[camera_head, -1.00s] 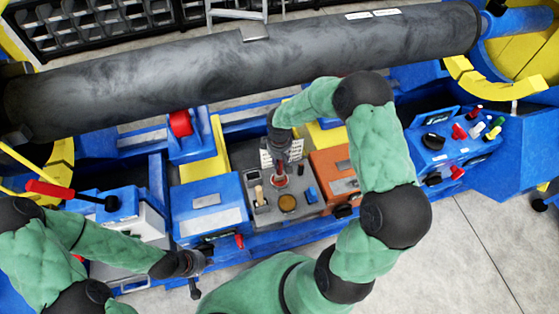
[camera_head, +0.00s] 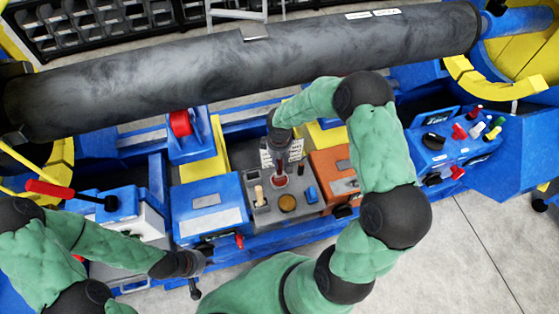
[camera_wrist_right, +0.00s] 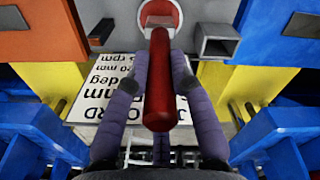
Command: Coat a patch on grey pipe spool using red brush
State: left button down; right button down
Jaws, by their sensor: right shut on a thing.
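The grey pipe spool (camera_head: 240,70) lies across the back of the head view, held between the positioner's two ends. My right gripper (camera_head: 281,172) points down over the grey tool tray (camera_head: 250,158) in the middle. In the right wrist view my right gripper (camera_wrist_right: 160,85) is shut on the red brush (camera_wrist_right: 160,80), its fingers on both sides of the red handle. The brush's far end is at a round pale-rimmed holder (camera_wrist_right: 160,14); its bristles are hidden. My left gripper (camera_head: 198,278) hangs at the lower left, apart from everything; its jaws are too small to read.
A blue box (camera_head: 208,205) stands left of the tray and an orange box (camera_head: 335,172) right of it. A control panel (camera_head: 455,140) with coloured knobs is at the right. A red-handled lever (camera_head: 50,189) is at the left. A printed card (camera_wrist_right: 130,90) stands by the tray.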

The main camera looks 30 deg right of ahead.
jog(key=shift+r+p, duration=2.5)
jog(key=shift+r, duration=1)
